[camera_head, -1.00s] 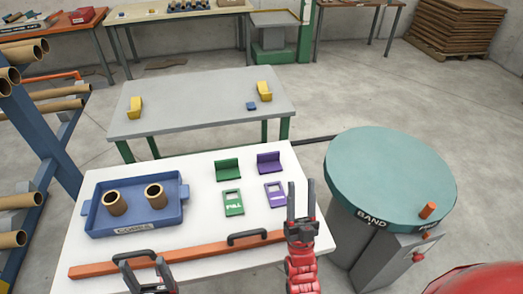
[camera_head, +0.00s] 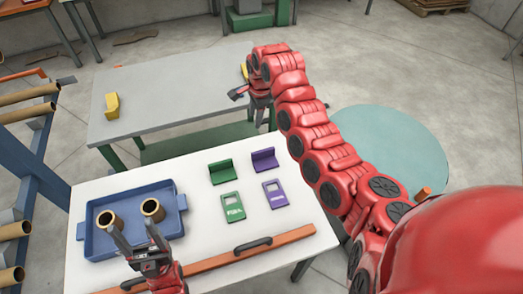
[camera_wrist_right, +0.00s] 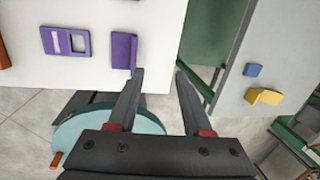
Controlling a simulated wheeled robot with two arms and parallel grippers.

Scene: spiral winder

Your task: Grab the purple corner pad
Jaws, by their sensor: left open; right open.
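The purple corner pad (camera_head: 264,160), an L-shaped piece, sits on the white table (camera_head: 190,172) near its far right edge. It also shows in the right wrist view (camera_wrist_right: 123,50), just left of the left fingertip. My right gripper (camera_head: 249,105) is open and empty, beyond the pad near the grey table's edge; its fingers also show in the right wrist view (camera_wrist_right: 159,75). The pad is not between them. My left gripper (camera_head: 133,232) is open, at the near side of the blue tray (camera_head: 181,207).
A green corner pad (camera_head: 223,172) stands left of the purple one. A green tag (camera_head: 232,206) and a purple tag (camera_head: 274,194) lie in front. An orange bar (camera_head: 262,247) with handles crosses the near edge. A round teal drum top (camera_head: 400,150) is at right.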

